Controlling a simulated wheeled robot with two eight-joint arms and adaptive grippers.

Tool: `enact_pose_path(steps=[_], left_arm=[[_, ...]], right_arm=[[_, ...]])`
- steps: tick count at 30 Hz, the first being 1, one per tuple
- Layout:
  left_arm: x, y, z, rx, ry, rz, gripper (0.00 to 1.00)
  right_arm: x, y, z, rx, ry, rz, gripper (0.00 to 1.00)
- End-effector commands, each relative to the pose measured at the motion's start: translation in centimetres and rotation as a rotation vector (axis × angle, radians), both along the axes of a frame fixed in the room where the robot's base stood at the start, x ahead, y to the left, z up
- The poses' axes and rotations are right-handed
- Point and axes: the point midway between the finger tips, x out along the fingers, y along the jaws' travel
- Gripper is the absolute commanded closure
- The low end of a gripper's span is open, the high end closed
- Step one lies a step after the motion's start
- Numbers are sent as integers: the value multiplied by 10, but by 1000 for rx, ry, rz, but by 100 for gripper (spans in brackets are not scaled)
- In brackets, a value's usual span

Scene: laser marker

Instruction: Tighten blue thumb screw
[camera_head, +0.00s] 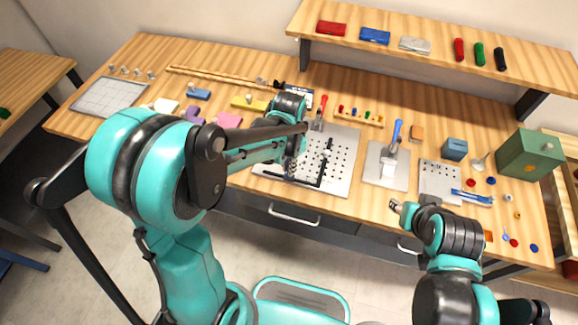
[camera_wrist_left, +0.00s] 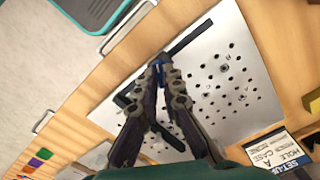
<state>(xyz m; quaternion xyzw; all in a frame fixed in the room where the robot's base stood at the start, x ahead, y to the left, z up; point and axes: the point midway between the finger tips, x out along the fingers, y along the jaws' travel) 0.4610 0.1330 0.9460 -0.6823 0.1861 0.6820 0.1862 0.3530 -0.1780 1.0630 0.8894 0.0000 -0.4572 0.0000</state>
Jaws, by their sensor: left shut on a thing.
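My left gripper (camera_head: 291,172) is over the front left part of a perforated metal plate (camera_head: 342,150). In the left wrist view, its fingertips (camera_wrist_left: 161,68) are shut on the blue thumb screw (camera_wrist_left: 163,60), of which only a little shows. The screw sits at the black bar (camera_wrist_left: 192,36) on the plate. In the head view the screw is mostly hidden by the gripper. My right gripper (camera_head: 397,207) is in front of the table edge at the right; whether its fingers are open or shut is unclear.
A red-handled clamp (camera_head: 320,113) stands at the plate's back edge. A second plate (camera_head: 388,166) with a blue-handled clamp is to the right. A green box (camera_head: 528,154) and small coloured parts fill the right end. A shelf (camera_head: 430,32) spans the back.

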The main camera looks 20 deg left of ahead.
Motion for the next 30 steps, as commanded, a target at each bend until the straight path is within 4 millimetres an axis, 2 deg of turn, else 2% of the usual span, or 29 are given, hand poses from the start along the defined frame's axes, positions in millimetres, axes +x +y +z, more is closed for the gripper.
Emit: enact_pose_path(steps=[18, 19, 21, 30], left_arm=[[0, 0, 0, 0, 0, -42, 100], [0, 0, 0, 0, 0, -42, 88], [0, 0, 0, 0, 0, -41, 72], [0, 0, 1, 0, 0, -40, 72]], right_arm=[[0, 0, 0, 0, 0, 0, 61], [0, 0, 0, 0, 0, 0, 61], [0, 0, 0, 0, 0, 0, 61], [0, 0, 0, 0, 0, 0, 61]])
